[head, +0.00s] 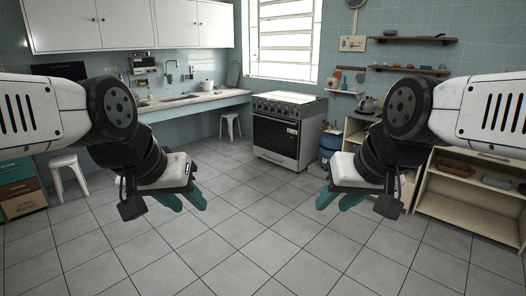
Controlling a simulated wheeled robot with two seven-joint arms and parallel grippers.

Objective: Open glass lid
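The stove (280,137) stands against the far wall below the window, in the middle of the head view. Its flat top (291,97) looks like a glass lid lying down level over the burners, though it is too small to be sure. My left gripper (187,201) hangs over the floor in front, left of the stove. Its teal fingers are apart and empty. My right gripper (335,201) hangs over the floor, right of the stove. Its teal fingers are also apart and empty. Both grippers are well short of the stove and touch nothing.
The tiled floor (240,230) is clear up to the stove. A white stool (230,127) stands left of the stove and a blue barrel (330,147) right of it. A sink counter (195,103) runs along the left, and open shelves (470,210) stand at the right.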

